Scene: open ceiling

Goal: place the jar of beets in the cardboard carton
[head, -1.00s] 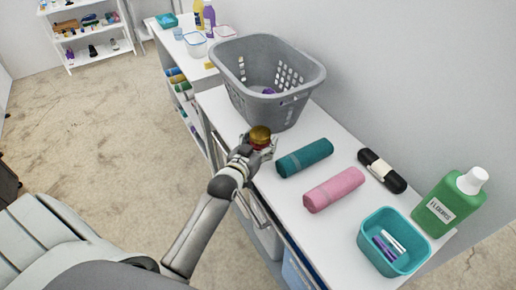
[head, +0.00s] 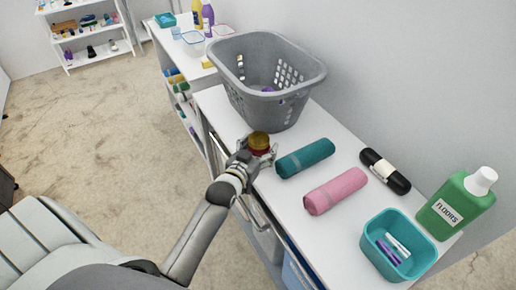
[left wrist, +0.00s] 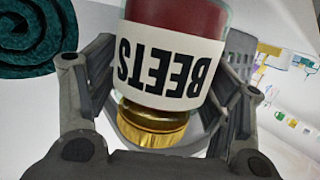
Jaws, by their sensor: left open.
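The jar of beets (head: 258,148) stands near the front edge of the white counter, in front of the grey basket. It has a gold lid and red contents. In the left wrist view the jar (left wrist: 172,50) appears upside down, with a white BEETS label, and fills the middle. My left gripper (head: 262,156) is open, with a finger on each side of the jar. In the wrist view the fingers (left wrist: 170,85) flank it, and I cannot tell whether they touch it. No cardboard carton shows in these views. My right gripper is not in view.
A grey laundry basket (head: 241,91) stands behind the jar. A teal rolled towel (head: 305,158) and a pink one (head: 335,191) lie to its right. A black roll (head: 384,171), a teal bin (head: 369,233) and a green bottle (head: 456,205) are farther right. Open floor (head: 90,135) lies left.

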